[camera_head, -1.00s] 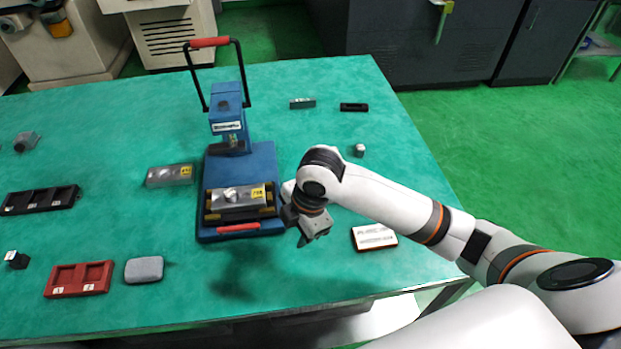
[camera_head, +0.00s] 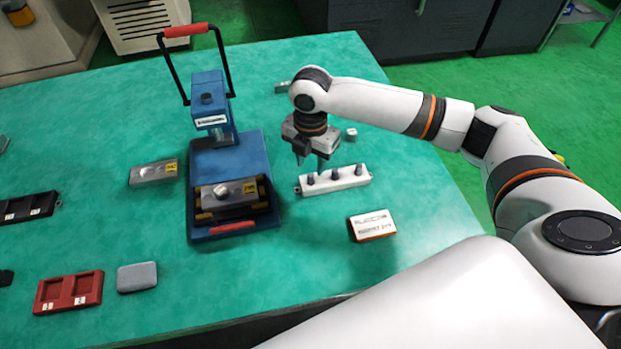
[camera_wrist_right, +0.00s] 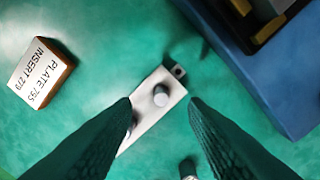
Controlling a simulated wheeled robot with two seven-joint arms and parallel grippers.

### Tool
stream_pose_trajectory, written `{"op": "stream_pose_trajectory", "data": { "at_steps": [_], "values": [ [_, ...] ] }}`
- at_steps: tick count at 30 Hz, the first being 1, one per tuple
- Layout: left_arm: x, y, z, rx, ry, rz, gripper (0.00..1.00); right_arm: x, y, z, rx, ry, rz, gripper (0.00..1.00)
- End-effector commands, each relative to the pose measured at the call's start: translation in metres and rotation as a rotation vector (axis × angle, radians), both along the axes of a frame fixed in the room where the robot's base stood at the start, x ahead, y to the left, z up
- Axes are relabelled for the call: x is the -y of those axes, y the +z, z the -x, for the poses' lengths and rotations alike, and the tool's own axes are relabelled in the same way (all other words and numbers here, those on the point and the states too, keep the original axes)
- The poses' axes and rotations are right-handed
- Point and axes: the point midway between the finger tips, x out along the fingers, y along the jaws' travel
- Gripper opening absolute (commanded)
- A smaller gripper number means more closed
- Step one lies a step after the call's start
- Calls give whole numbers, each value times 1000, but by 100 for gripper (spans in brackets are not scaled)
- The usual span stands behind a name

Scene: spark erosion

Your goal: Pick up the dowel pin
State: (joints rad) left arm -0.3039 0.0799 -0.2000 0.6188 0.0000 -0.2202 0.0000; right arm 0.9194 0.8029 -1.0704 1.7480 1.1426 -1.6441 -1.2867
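Grey dowel pins stand upright in a white holder block (camera_head: 345,184) on the green table. The pins show as a left pin (camera_head: 310,179), a middle pin (camera_head: 335,174) and a right pin (camera_head: 358,170). My right gripper (camera_head: 310,163) points down at the holder's left half, fingers apart and empty. In the right wrist view the open fingers (camera_wrist_right: 160,102) flank one pin (camera_wrist_right: 161,95) in the holder (camera_wrist_right: 150,112); a second pin (camera_wrist_right: 131,126) is partly behind the left finger. My left gripper is out of view.
A blue press (camera_head: 228,160) with a red-handled lever stands left of the holder. A labelled plate (camera_head: 372,225) lies in front to the right. A small grey cylinder (camera_head: 351,134) stands behind. A red tray (camera_head: 68,291) and grey block (camera_head: 137,276) lie front left.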

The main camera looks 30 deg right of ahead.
Motion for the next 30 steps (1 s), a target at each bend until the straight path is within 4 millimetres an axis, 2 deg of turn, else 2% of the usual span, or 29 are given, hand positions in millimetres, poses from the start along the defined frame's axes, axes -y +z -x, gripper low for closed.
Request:
{"op": "stream_pose_trajectory", "data": {
  "at_steps": [12, 20, 23, 27, 28, 30],
  "values": [
    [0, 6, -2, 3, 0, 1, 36, 2, -50, -2, -1, 0, 1, 40],
    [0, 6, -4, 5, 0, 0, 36, 2, -53, -2, 1, 1, 1, 40],
    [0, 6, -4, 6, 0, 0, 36, 2, -53, -2, 1, 1, 1, 27],
    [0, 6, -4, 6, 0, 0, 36, 2, -53, -2, 1, 0, 1, 4],
    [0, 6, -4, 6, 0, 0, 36, 2, -53, -2, 1, 0, 1, 0],
    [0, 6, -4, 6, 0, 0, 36, 2, -53, -2, 2, 0, 1, 0]
  ]
}}
